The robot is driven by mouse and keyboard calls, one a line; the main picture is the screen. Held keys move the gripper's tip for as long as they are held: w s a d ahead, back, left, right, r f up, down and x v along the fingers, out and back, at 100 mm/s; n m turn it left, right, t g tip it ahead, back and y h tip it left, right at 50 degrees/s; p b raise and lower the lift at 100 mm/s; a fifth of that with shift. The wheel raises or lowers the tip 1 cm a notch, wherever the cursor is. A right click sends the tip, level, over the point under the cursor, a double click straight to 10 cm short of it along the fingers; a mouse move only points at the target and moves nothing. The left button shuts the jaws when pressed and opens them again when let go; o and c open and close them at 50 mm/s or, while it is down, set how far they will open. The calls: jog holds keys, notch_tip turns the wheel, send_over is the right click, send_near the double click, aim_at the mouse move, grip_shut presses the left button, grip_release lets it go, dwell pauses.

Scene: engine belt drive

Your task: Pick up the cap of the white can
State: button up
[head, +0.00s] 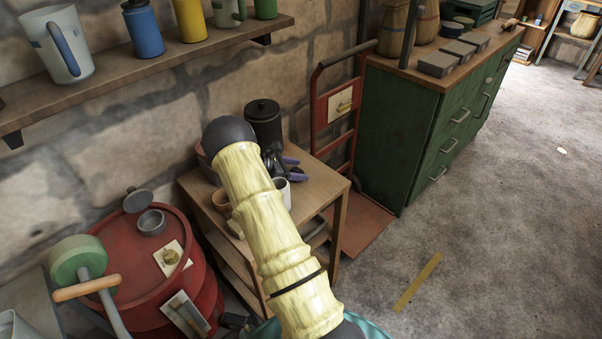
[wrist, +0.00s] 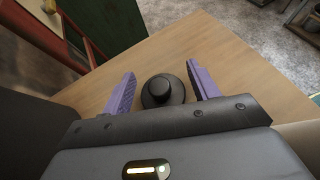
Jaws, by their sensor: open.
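A dark round cap with a raised knob (wrist: 158,92) shows between the purple fingers of my gripper (wrist: 161,70) in the wrist view. The fingers are open, one on each side, with a gap between each finger and the cap. In the head view my gripper (head: 294,169) is over the small wooden table. A white can (head: 284,193) stands on the table just below it, partly hidden by my arm. Its top is hidden in the head view, and the wrist view does not show the can's wall under the cap.
The small wooden table (head: 325,186) also holds a tall dark canister (head: 263,122) behind my gripper and a brown pot (head: 221,200) left of my arm. A red hand truck (head: 334,110) stands to the right, and a red barrel (head: 125,255) to the left.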

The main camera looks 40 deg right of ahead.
aim_at(296, 169)
grip_shut()
dwell(0.3)
notch_tip(296, 169, up, 10)
dwell(0.5)
dwell(0.4)
